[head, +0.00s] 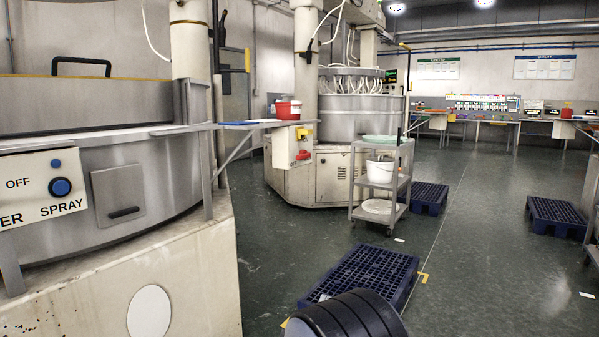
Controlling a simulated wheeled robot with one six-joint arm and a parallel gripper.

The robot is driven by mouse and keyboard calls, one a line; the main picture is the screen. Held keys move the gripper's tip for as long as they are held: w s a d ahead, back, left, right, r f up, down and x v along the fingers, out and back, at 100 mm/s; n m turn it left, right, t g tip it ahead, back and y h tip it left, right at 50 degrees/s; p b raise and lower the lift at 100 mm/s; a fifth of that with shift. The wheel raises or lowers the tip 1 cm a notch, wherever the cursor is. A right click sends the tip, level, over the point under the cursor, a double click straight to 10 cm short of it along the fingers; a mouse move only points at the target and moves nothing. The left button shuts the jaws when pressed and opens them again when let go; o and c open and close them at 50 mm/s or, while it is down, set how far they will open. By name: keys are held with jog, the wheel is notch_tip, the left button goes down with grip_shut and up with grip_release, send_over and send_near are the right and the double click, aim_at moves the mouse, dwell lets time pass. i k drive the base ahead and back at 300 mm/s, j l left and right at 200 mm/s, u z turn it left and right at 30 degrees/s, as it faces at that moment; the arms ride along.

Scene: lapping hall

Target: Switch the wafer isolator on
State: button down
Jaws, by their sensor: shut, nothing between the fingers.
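No switch that I can read as the wafer isolator shows. At the left edge of the head view, a white control panel (40,187) is cut off by the frame. It reads "OFF" and "ER SPRAY", the start of the lettering being out of view. A dark blue round knob (60,187) sits on it, with a small blue disc above. My gripper is not in view.
A large steel-sided machine (130,225) fills the left. A dark ribbed cylinder (345,315) stands at the bottom, before a blue pallet (372,270). A grey cart (383,190) with a white bucket stands mid-view. More pallets lie behind and at right (556,213).

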aim_at(303, 155)
jog(key=i+j, duration=0.1)
jog(key=i, duration=0.7)
jog(key=i+j, duration=0.1)
jog(key=i, duration=0.7)
jog(key=i+j+z, duration=0.1)
jog(key=i, duration=0.65)
